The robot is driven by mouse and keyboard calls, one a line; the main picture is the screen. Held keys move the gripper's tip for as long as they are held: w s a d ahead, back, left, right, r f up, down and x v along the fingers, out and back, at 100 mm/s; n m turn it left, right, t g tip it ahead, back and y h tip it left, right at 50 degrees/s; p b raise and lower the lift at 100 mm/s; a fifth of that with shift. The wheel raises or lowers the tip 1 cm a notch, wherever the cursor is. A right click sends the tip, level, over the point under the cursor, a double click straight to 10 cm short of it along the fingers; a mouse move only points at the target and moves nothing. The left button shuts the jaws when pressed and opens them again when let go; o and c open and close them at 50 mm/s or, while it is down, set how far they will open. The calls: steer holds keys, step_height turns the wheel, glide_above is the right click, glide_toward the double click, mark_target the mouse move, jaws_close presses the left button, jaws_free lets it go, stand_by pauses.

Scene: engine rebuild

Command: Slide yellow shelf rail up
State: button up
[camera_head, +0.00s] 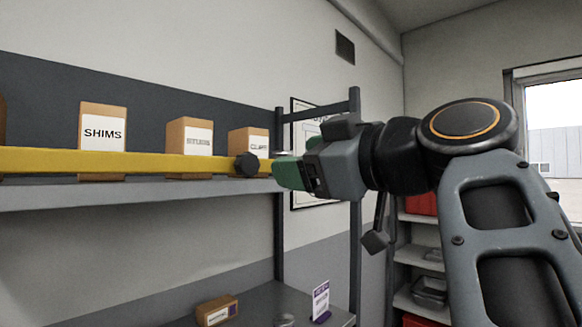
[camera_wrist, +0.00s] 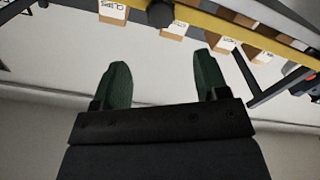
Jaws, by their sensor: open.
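The yellow shelf rail (camera_head: 130,162) runs level across the front of the upper shelf, in front of the boxes. A black knob (camera_head: 246,165) sits near its right end. My gripper (camera_head: 285,172), with green fingers, is just right of the knob at about the rail's height and hides the rail's end. In the wrist view the two green fingers of my gripper (camera_wrist: 162,75) are spread apart with nothing between them. The knob (camera_wrist: 160,13) is beyond the fingertips, roughly in line with the gap, and the rail (camera_wrist: 230,27) slants across the top right.
Cardboard boxes, labelled SHIMS (camera_head: 103,135) and CLIPS (camera_head: 248,140) among others, stand on the shelf (camera_head: 130,193) behind the rail. A dark upright post (camera_head: 279,235) is near the gripper. A lower shelf (camera_head: 270,300) holds a small box (camera_head: 216,310).

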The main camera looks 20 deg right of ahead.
steer(key=shift+v, duration=0.8)
steer(key=w+d+f+m+g+h, duration=0.1)
steer(key=w+f+m+g, duration=0.25)
steer(key=f, duration=0.75)
steer(key=w+d+f+m+g+h, duration=0.15)
steer(key=w+f+m, duration=0.25)
steer(key=f, duration=0.7)
steer(key=s+a+f+g+h, duration=0.1)
steer(key=s+f+g, duration=0.1)
steer(key=f, duration=0.8)
steer(key=s+a+f+m+g+h, duration=0.1)
steer(key=a+f+g+h, duration=0.1)
steer(key=f, duration=0.8)
steer(key=s+a+f+m+g+h, duration=0.1)
steer(key=s+f+g, duration=0.1)
steer(key=f, duration=0.8)
steer(key=shift+s+a+g, duration=0.3)
steer(key=shift+g, duration=0.5)
steer(key=shift+r+h, duration=0.1)
steer(key=shift+h, duration=0.15)
